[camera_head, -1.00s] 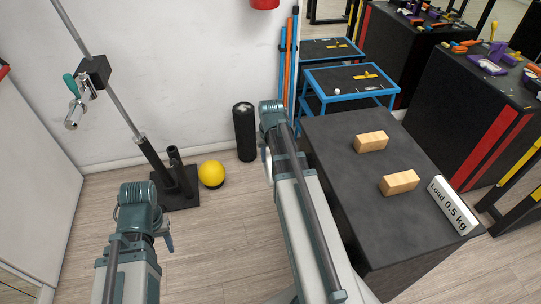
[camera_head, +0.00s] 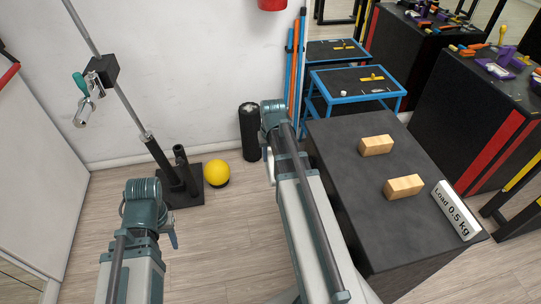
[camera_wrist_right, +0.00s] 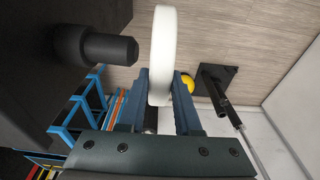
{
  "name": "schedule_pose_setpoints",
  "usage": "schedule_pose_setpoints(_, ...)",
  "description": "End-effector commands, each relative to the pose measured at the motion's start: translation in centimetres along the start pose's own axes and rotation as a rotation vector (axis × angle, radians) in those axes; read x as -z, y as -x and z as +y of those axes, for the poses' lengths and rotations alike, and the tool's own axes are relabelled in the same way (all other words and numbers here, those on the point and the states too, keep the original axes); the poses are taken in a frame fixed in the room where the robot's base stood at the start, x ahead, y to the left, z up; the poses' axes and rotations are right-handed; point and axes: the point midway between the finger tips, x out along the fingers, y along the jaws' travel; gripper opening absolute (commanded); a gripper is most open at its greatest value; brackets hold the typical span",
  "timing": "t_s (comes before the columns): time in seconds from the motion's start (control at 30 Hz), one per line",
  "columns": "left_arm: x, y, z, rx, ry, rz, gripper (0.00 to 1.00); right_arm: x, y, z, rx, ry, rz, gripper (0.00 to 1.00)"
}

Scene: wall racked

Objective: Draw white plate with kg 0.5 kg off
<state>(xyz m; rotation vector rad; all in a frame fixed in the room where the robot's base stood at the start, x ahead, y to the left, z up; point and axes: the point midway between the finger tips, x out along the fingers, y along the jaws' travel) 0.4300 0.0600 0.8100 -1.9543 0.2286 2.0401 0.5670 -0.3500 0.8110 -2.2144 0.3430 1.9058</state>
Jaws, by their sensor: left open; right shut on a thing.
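The white plate (camera_wrist_right: 163,45) is seen nearly edge-on in the right wrist view. My right gripper (camera_wrist_right: 164,88) is shut on its rim, one finger on each side. A black peg (camera_wrist_right: 112,48) sticks out of a dark block to the left of the plate. The peg's end is bare and a gap shows between it and the plate. Any weight marking on the plate is not visible. My left gripper (camera_head: 173,238) shows only in part beside its arm at lower left in the head view. My right gripper is mostly hidden behind its arm there.
A dark block table (camera_head: 350,135) at right bears two wooden blocks (camera_head: 376,145) (camera_head: 403,187) and a "Load 0.5 kg" sign (camera_head: 456,210). A yellow ball (camera_head: 217,173), a black roller (camera_head: 249,132) and a stand with a slanted bar (camera_head: 180,185) are near the wall. Open floor lies between my arms.

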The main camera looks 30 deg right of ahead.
Motion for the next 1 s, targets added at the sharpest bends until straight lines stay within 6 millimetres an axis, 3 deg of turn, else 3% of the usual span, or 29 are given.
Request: schedule_pose_setpoints(1.0, -0.3, 5.8, -0.6, 0.0, 0.0, 0.0, 0.5, 0.9, 5.8, 0.0, 0.0, 0.0, 0.0, 0.0)
